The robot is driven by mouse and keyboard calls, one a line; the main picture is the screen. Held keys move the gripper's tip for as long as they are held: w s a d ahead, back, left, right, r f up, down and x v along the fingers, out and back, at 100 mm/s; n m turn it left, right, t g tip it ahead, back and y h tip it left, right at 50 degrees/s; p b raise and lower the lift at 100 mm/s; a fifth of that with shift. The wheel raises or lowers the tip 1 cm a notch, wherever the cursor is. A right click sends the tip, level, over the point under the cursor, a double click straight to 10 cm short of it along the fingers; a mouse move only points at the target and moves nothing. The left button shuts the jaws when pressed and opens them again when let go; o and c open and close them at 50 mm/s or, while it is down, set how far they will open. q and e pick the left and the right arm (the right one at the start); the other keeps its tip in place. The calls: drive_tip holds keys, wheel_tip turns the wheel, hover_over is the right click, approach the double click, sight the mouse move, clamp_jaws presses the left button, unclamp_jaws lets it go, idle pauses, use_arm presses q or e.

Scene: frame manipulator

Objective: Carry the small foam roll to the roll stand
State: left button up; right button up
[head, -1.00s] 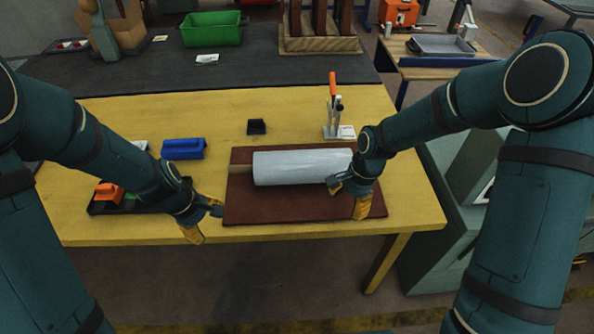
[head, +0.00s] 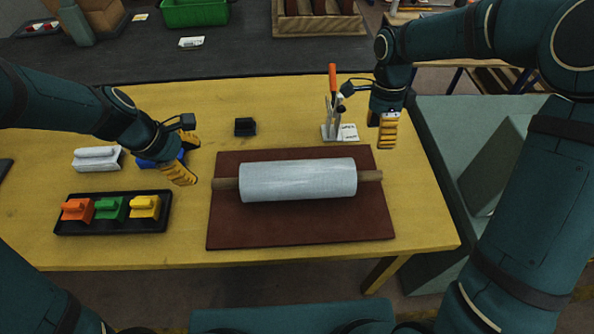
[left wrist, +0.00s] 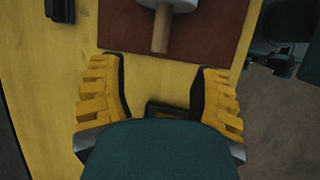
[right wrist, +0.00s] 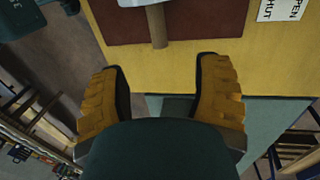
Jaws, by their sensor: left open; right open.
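A pale grey-white roll (head: 298,180), the only roll I make out, lies sideways on a brown-red mat (head: 300,230). A wooden core (head: 225,184) sticks out at both its ends. The core's end shows ahead of the jaws in the left wrist view (left wrist: 161,32) and in the right wrist view (right wrist: 157,28). My left gripper (head: 189,157) is open and empty, left of the roll's left core end. My right gripper (head: 383,128) is open and empty, beyond and above the right core end. I cannot identify a roll stand with certainty.
A black tray (head: 112,227) with orange, green and yellow blocks lies at the left. A white block (head: 97,158), a partly hidden blue block (head: 158,161) and a small black block (head: 245,126) stand nearby. An orange-handled clamp (head: 333,100) stands behind the mat, beside an OPEN/SHUT card (head: 349,132).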

sight(224, 182)
use_arm(q)
drive_tip(key=x, duration=1.3)
drive_tip(key=shift+s+d+f, duration=0.1)
drive_tip(key=shift+d+f, duration=0.05)
drive_tip(key=shift+f, duration=0.25)
use_arm(e)
drive_tip(key=s+f, duration=0.1)
drive_tip(key=f, duration=0.3)
drive_tip(key=s+f, duration=0.1)
drive_tip(key=f, duration=0.4)
drive_tip(key=s+f, duration=0.1)
drive_tip(key=f, duration=0.3)
drive_tip(key=shift+f, duration=0.3)
use_arm(q)
clamp_jaws()
use_arm(e)
clamp_jaws()
drive_tip(key=shift+r, duration=0.1)
